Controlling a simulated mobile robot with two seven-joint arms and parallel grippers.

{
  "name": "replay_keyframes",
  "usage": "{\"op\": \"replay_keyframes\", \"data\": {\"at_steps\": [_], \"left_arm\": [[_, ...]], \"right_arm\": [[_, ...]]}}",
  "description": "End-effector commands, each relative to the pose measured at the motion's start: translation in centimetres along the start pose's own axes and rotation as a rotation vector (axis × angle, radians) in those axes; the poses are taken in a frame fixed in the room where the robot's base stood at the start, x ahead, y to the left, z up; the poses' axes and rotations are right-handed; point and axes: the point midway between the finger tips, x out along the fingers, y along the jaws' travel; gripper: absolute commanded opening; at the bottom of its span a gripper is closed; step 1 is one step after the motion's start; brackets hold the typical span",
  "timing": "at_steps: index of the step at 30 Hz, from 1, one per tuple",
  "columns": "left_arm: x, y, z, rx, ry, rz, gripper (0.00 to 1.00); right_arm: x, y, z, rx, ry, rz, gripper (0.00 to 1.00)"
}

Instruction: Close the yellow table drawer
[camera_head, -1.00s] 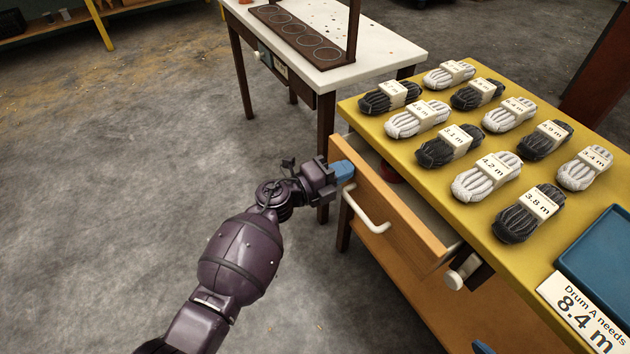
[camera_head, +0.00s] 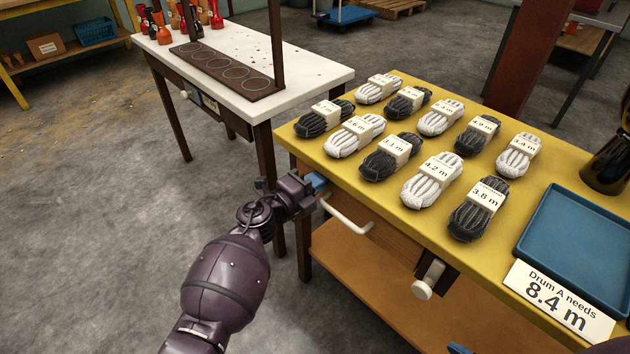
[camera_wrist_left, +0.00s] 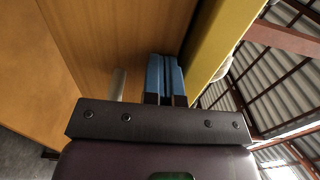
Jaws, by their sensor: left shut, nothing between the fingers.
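The yellow table (camera_head: 488,250) stands at the right in the head view. Its wooden drawer front (camera_head: 384,236), with a white bar handle (camera_head: 346,216), sits close under the tabletop, with no open drawer inside showing. My left gripper (camera_head: 316,183) is shut and empty, its blue fingertips at the drawer front's far-left upper part, left of the handle. In the left wrist view, the shut blue fingers (camera_wrist_left: 165,78) point at the wooden front (camera_wrist_left: 110,35), beside the yellow table edge (camera_wrist_left: 222,40); contact is hard to judge. A small blue tip (camera_head: 459,349), perhaps my right gripper, shows at the bottom edge.
Black and white rope bundles (camera_head: 432,180) with length tags cover the tabletop. A blue tray (camera_head: 530,222) and an "8.4 m" sign (camera_head: 557,300) lie at the right. A white knob (camera_head: 422,289) sticks out beside the drawer. A white table (camera_head: 320,75) stands behind; the left floor is clear.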

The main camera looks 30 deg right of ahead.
Motion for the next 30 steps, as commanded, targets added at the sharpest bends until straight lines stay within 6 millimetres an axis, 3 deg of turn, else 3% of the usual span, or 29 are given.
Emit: {"op": "replay_keyframes", "data": {"at_steps": [1,10,18,30], "left_arm": [[0.4,-0.8,0.0,0.006,-0.004,-0.008,0.0],[-0.6,-0.7,0.3,0.008,-0.001,-0.003,0.0],[-6.3,-1.1,0.0,0.012,-0.001,-0.005,0.0],[-12.8,-0.4,0.1,0.005,0.0,-0.001,0.0]], "right_arm": [[0.0,0.0,0.0,0.0,0.0,0.001,0.84],[-0.2,0.4,-0.1,0.001,0.0,0.002,0.84],[-1.9,-0.5,0.3,0.013,-0.014,0.002,0.84],[-2.4,-0.3,1.3,0.075,-0.054,0.011,0.84]]}}
